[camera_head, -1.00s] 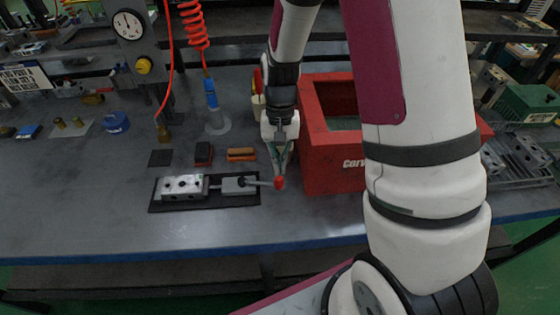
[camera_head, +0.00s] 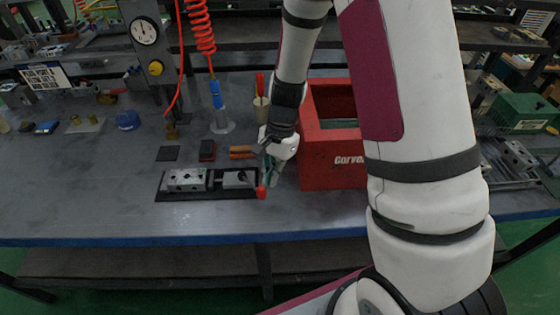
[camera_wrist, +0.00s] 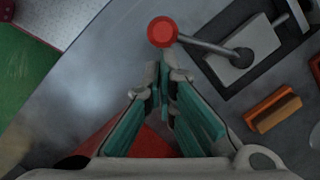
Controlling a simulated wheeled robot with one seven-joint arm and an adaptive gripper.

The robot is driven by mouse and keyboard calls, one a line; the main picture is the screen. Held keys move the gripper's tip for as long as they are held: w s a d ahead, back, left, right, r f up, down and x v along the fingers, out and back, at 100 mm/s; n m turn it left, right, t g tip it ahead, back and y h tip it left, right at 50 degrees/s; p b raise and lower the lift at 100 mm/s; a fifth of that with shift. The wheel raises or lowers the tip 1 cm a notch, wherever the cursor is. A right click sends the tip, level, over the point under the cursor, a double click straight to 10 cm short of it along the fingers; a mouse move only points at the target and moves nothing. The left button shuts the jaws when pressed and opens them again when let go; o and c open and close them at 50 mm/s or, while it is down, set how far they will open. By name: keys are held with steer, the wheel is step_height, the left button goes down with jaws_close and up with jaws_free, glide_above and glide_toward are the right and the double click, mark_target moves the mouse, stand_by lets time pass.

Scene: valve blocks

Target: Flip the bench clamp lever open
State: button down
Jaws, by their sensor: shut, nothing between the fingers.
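The bench clamp (camera_head: 235,179) is a grey metal piece at the right end of a dark plate, with a valve block (camera_head: 186,180) at the left end. Its lever ends in a red ball knob (camera_head: 261,192) near the plate's front right corner. My gripper (camera_head: 267,181) is low beside the knob, shut and empty. In the wrist view, the knob (camera_wrist: 161,31) is just beyond the fingertips (camera_wrist: 164,72), and the lever rod (camera_wrist: 205,45) runs right to the clamp (camera_wrist: 245,52). The fingertips are close to the rod by the knob; I cannot tell whether they touch.
A red box (camera_head: 312,155) stands close to the right of my gripper. Behind the clamp are orange-brown blocks (camera_head: 242,152) and a dark red-topped block (camera_head: 207,150). A blue-handled tool (camera_head: 217,97) hangs behind.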

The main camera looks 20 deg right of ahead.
mark_target(259, 190)
steer(key=a+m, duration=0.1)
steer(key=s+a+m+p, duration=0.1)
steer(key=shift+s+r+m+t, duration=0.1)
steer(key=shift+s+m+t, duration=0.2)
steer(key=shift+m, duration=0.1)
steer(key=shift+s+a+m+p, duration=0.3)
steer(key=shift+a+m+p, duration=0.2)
steer(key=shift+a+m, duration=0.5)
steer(key=shift+a+m+t, duration=0.1)
steer(key=shift+m+t, duration=0.2)
steer(key=shift+a, duration=0.5)
steer(key=shift+p, duration=0.3)
